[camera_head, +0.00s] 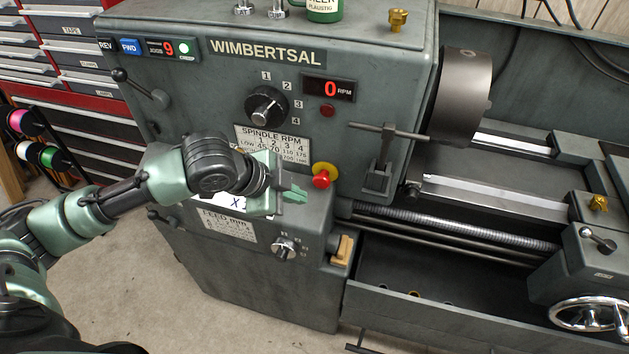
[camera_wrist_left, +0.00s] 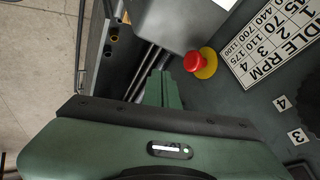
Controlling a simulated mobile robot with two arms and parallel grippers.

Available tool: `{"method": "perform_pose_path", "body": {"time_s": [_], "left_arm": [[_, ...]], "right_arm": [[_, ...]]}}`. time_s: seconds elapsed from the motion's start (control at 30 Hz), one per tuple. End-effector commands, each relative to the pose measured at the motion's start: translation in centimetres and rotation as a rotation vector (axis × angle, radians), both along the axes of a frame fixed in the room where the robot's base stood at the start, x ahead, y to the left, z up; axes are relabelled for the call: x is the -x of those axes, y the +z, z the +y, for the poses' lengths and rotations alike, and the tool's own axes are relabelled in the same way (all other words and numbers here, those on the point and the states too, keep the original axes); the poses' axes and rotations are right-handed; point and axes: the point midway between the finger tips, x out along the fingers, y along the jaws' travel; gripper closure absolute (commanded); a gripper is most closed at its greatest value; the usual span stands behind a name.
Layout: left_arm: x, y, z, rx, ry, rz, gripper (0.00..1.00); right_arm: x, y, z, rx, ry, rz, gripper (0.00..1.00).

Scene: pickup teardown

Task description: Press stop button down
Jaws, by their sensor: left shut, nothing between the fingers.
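The stop button (camera_head: 322,180) is a red knob on a yellow base, on the front of the grey lathe headstock, right of the spindle speed plate. It also shows in the left wrist view (camera_wrist_left: 195,62), above and right of my fingers. My left gripper (camera_head: 302,195) is just left of and slightly below the button, with its fingers together and empty. In the left wrist view my left fingertips (camera_wrist_left: 160,74) are apart from the button. My right gripper is not in view.
The lathe (camera_head: 200,75) fills the middle and right. Nearby are the spindle speed knob (camera_head: 266,106), a display (camera_head: 329,88) reading 0 RPM, the chuck key (camera_head: 385,150) and the feed knob (camera_head: 284,249). A red tool cabinet (camera_head: 70,75) stands at the left.

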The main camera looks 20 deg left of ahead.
Motion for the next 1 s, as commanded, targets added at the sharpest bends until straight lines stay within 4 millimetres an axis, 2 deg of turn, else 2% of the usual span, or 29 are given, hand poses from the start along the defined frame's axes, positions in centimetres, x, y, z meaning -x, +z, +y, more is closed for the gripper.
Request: {"method": "perform_pose_path", "body": {"time_s": [0.03,0.2,0.6,0.77,1.0], "left_arm": [[0.0,1.2,0.7,-0.023,-0.017,-0.009,1.00],[0.5,2.7,1.8,-0.055,-0.051,-0.010,1.00],[0.5,2.8,1.9,-0.057,-0.056,-0.007,1.00],[0.0,1.9,1.5,-0.055,-0.056,-0.005,1.00],[-2.2,-1.7,-0.2,-0.054,-0.055,-0.003,1.00]], "right_arm": [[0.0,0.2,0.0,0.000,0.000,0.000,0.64],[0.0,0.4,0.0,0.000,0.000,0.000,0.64],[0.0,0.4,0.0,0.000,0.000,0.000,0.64],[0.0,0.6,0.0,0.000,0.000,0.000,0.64],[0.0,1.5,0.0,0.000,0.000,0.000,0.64]]}}
